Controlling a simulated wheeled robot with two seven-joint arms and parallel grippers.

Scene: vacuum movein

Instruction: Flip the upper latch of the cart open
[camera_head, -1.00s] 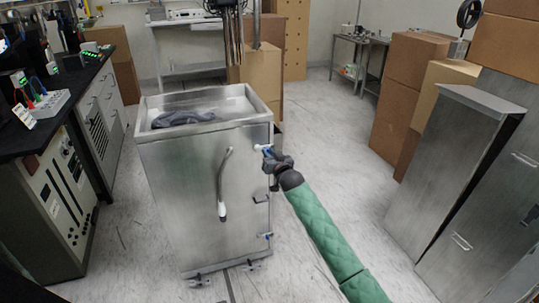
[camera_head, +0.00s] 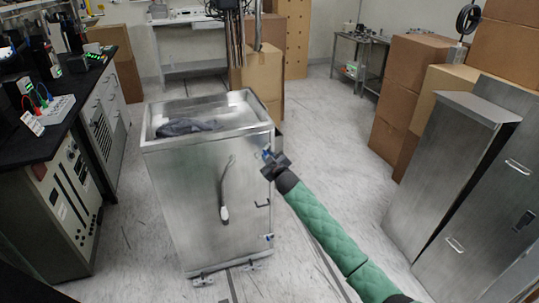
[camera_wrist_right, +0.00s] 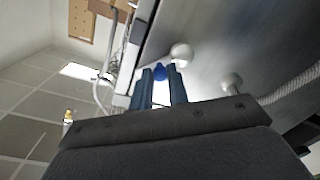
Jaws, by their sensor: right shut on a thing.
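The metal cart (camera_head: 185,205) stands upright in the middle of the head view, its front face towards me. The upper latch (camera_wrist_right: 160,72) shows its blue part between my right gripper's fingers in the right wrist view. In the head view it is mostly hidden behind the gripper at the cart's upper right edge. My right gripper (camera_head: 267,156) is shut on the upper latch; its blue fingers (camera_wrist_right: 160,88) also show in the wrist view. A white knob (camera_wrist_right: 181,52) sits just beyond the fingertips. The lower latch (camera_head: 267,238) is near the cart's bottom right. My left gripper is out of view.
A grey cloth (camera_head: 187,127) lies in the cart's top tray. A bent hose with a white end (camera_head: 224,213) hangs on the front. A black-topped bench (camera_head: 62,125) is at the left. Cardboard boxes (camera_head: 400,95) and metal cabinets (camera_head: 445,175) line the right. Floor between is clear.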

